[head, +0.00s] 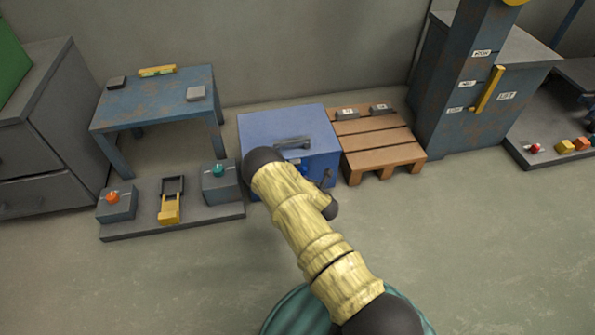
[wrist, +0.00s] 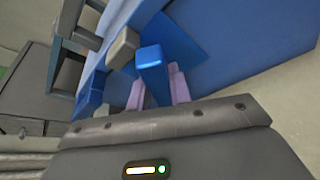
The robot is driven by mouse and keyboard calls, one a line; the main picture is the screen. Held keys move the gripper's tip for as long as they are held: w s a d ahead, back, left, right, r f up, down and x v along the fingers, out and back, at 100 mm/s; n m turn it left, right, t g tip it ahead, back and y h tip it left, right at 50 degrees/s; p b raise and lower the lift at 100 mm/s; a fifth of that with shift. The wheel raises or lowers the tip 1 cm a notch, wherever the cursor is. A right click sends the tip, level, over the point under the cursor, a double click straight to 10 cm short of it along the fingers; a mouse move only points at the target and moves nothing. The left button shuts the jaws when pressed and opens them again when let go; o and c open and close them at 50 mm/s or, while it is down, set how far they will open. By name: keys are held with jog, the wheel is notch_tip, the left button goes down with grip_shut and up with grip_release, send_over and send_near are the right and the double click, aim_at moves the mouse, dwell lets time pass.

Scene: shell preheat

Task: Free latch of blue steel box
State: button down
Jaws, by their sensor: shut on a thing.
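The blue steel box (head: 285,122) stands on the floor in the middle of the head view, with a dark handle (head: 293,143) on its lid. My arm hides part of its front. In the wrist view the box's blue surface (wrist: 238,45) fills the upper right. A blue bar (wrist: 150,56), which looks like the latch, stands out from the box. My gripper (wrist: 158,84) has its two pinkish fingers on either side of this bar and is shut on it. In the head view my arm hides most of the latch and gripper area.
A wooden pallet (head: 382,143) touches or nearly touches the box's right side. A low grey platform (head: 180,222) with several fixtures lies at left, before a blue table (head: 160,100). A blue-grey cabinet (head: 438,140) stands farther right. The front floor is clear.

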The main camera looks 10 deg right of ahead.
jog(key=m+y+p, duration=0.1)
jog(key=m+p, duration=0.1)
jog(key=m+t+y+p, duration=0.1)
jog(key=m, duration=0.2)
jog(key=shift+d+f+y+p, duration=0.2)
jog(key=shift+y+p, duration=0.1)
jog(key=shift+p, duration=0.1)
jog(key=m+t, duration=0.1)
jog(key=m, duration=0.1)
jog(key=m+y+p, duration=0.1)
jog(key=m, duration=0.1)
jog(key=shift+f+t, duration=0.3)
jog(key=shift+t, duration=0.1)
jog(key=c, duration=1.3)
grip_release()
